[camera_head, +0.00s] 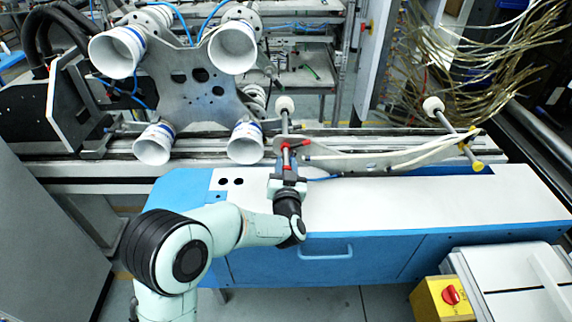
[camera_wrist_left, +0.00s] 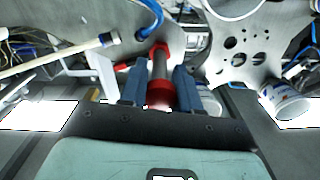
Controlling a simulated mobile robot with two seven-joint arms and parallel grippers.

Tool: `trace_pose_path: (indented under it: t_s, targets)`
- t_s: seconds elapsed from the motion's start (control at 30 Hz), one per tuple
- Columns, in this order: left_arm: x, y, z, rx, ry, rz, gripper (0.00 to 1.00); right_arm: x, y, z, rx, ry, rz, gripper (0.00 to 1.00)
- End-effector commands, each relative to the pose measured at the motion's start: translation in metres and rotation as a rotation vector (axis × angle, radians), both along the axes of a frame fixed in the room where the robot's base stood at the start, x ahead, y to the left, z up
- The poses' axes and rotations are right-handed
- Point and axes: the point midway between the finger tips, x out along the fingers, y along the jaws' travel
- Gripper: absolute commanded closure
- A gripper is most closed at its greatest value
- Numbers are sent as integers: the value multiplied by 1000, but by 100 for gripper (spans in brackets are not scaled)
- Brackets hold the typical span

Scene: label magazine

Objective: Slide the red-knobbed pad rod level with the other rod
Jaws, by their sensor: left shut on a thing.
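The red-knobbed pad rod (camera_head: 285,127) stands near the middle of the head view, with a white round pad at its far end and a red collar partway along. In the left wrist view its red knob (camera_wrist_left: 160,99) sits between two blue jaw fingers. My left gripper (camera_head: 287,168) is shut on this knob, at the near end of the rod. The other rod (camera_head: 450,129) is to the right, with a white pad at its far end and a yellow knob (camera_head: 477,166) at its near end. Both pads show at nearly the same picture height. My right gripper is out of view.
A grey plate with white suction cups (camera_head: 232,48) is left of the rods. A grey bracket with pale hoses (camera_head: 390,160) runs between the rods. The blue and white cabinet (camera_head: 420,205) is below. A yellow box with a red switch (camera_head: 446,297) stands front right.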

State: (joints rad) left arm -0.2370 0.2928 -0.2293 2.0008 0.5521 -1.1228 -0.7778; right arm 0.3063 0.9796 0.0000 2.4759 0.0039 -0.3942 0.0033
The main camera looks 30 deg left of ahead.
Motion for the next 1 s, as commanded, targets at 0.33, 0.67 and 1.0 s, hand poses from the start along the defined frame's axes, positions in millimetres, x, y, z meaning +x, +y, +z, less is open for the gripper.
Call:
trace_pose_path:
  t_s: [0.33, 0.67, 1.0]
  targets:
    - [0, 0, 1, 1, -2, 0, 43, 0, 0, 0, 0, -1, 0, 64]
    - [-19, -13, 2, 0, -3, -4, 43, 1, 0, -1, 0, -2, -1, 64]
    - [-83, -52, 1, -1, -2, -4, 43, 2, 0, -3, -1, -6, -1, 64]
